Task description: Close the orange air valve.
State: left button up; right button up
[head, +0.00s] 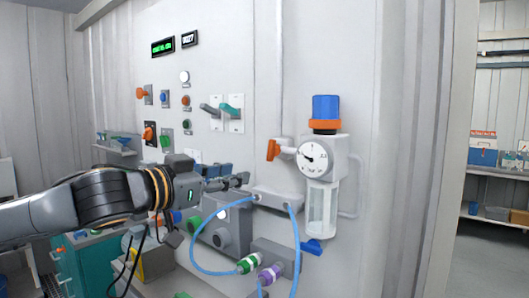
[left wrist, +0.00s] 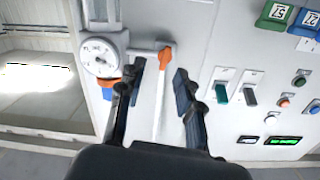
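The orange air valve handle (head: 272,150) stands roughly upright at the left end of a short pale pipe beside the white air regulator with a round gauge (head: 312,157). In the left wrist view the orange handle (left wrist: 165,57) shows beyond and between my fingertips, apart from them. The gauge (left wrist: 99,57) is to its left there. My left gripper (head: 245,180) is below and left of the handle in the head view. It is open and empty, with its two dark fingers spread in the left wrist view (left wrist: 158,75). My right gripper is in neither view.
A blue knob with an orange collar (head: 326,107) tops the regulator. Levers (head: 232,113) and several buttons are on the wall panel to the left. Blue hoses (head: 297,250) hang below from a grey manifold (head: 279,198). A shelf (head: 494,170) stands far right.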

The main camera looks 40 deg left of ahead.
pick_arm(q)
notch_tip(320, 180, up, 3)
jog(key=s+a, duration=0.1)
jog(key=p, duration=0.8)
send_near(269, 151)
jog(key=shift+n+t, duration=0.3)
jog(key=w, duration=0.7)
jog(key=shift+w+d, duration=0.1)
jog(key=shift+d, duration=0.25)
jog(key=shift+w+f+y, duration=0.1)
jog(key=shift+w+y, duration=0.2)
jog(key=shift+w, duration=0.35)
grip_shut()
